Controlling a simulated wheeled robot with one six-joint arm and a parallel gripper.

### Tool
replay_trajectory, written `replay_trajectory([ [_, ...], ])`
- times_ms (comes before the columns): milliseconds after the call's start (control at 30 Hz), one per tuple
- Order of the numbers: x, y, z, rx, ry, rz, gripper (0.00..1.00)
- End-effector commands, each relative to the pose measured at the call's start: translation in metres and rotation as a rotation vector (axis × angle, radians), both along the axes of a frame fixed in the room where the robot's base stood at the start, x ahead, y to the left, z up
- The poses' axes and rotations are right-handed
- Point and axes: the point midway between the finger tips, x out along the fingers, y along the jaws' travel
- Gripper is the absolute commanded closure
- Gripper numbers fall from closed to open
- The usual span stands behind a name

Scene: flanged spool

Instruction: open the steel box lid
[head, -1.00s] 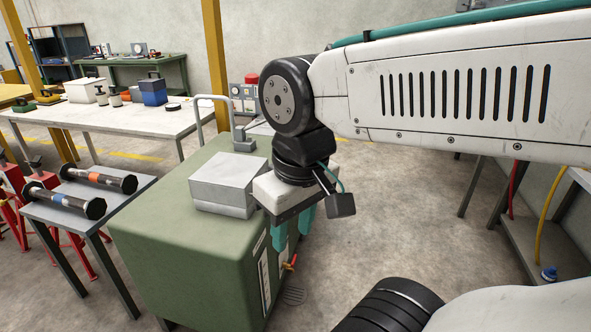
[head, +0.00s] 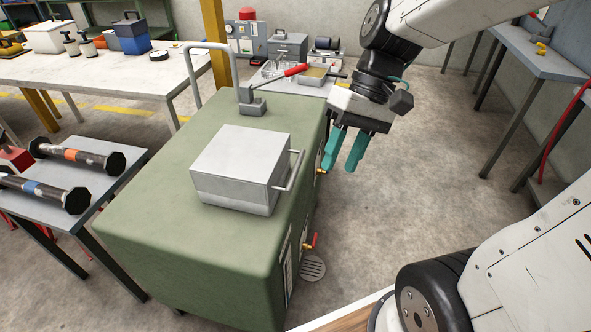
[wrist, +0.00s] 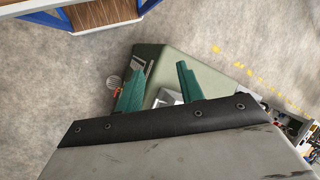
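The steel box (head: 240,170) sits on top of the green cabinet, its lid shut. A bar handle (head: 290,171) stands out from the lid's right side. My gripper (head: 343,163) is to the right of the box, beyond the cabinet's right edge, with its teal fingers pointing down. The fingers are apart with nothing between them. In the wrist view my gripper (wrist: 160,88) is also open, and a small part of the grey box (wrist: 167,98) shows between the fingers, partly hidden by the gripper body.
The green cabinet (head: 160,215) has a tall bent rail (head: 190,75) and a red-handled lever (head: 295,70) at its back. Red-handled taps (head: 310,243) stick out on its right side. A side table with dumbbell-like bars (head: 75,155) is at left. Floor at right is clear.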

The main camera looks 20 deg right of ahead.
Motion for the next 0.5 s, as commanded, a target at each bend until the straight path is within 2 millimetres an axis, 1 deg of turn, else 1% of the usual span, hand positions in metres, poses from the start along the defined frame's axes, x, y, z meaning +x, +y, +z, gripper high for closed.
replay_trajectory([
  [33, 0.015, 0.0, -0.01, 0.068, 0.035, -0.011, 0.62],
  [167, 0.051, 0.001, -0.031, 0.248, 0.074, -0.031, 0.62],
  [200, 0.063, 0.0, -0.039, 0.304, 0.08, -0.043, 0.62],
  [267, 0.08, -0.002, -0.052, 0.387, 0.083, -0.065, 0.62],
  [367, 0.109, -0.009, -0.076, 0.519, 0.072, -0.111, 0.62],
  [467, 0.136, -0.02, -0.104, 0.646, 0.044, -0.174, 0.62],
  [500, 0.146, -0.025, -0.117, 0.691, 0.028, -0.202, 0.62],
])
